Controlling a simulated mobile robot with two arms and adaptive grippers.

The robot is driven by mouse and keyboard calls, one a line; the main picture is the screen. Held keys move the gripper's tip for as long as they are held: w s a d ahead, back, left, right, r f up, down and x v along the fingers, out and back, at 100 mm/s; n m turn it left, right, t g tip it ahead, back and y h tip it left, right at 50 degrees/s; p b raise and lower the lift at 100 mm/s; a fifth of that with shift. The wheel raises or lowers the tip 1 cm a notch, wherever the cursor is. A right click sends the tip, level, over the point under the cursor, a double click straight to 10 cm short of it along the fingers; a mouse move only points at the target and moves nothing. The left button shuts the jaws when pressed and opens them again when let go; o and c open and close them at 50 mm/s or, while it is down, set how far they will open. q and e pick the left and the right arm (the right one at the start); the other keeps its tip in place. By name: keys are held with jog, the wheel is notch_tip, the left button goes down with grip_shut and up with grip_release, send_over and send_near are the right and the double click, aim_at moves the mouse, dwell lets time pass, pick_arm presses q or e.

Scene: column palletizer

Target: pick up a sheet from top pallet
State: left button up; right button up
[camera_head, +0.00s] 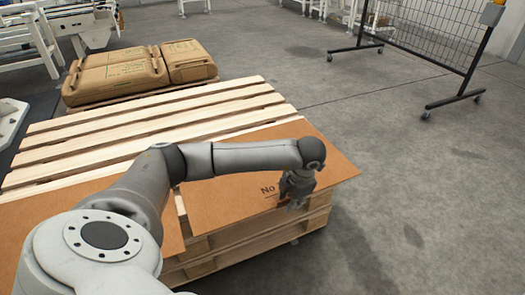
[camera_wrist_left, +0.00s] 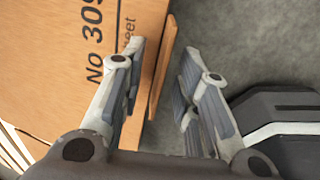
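A flat brown sheet (camera_head: 240,185) printed with "No" lies on top of a stack of wooden pallets (camera_head: 215,120). Its print also shows on the sheet in the left wrist view (camera_wrist_left: 50,75). Another brown sheet area (camera_head: 30,225) shows left of my arm; the arm hides whether the two join. My left gripper (camera_head: 296,190) is at the sheet's near edge, right of the print. In the left wrist view its fingers (camera_wrist_left: 163,55) are spread, one over the sheet and one beyond its edge, with a gap between. My right gripper is not in view.
Brown wrapped packages (camera_head: 140,72) sit behind the bare slats. A wire mesh fence (camera_head: 425,40) on wheeled feet stands at the back right. White machine frames (camera_head: 80,20) are at the back left. Grey floor to the right is clear.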

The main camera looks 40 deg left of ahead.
pick_arm(q)
grip_shut()
jog(key=shift+r, duration=0.1)
dwell(0.6)
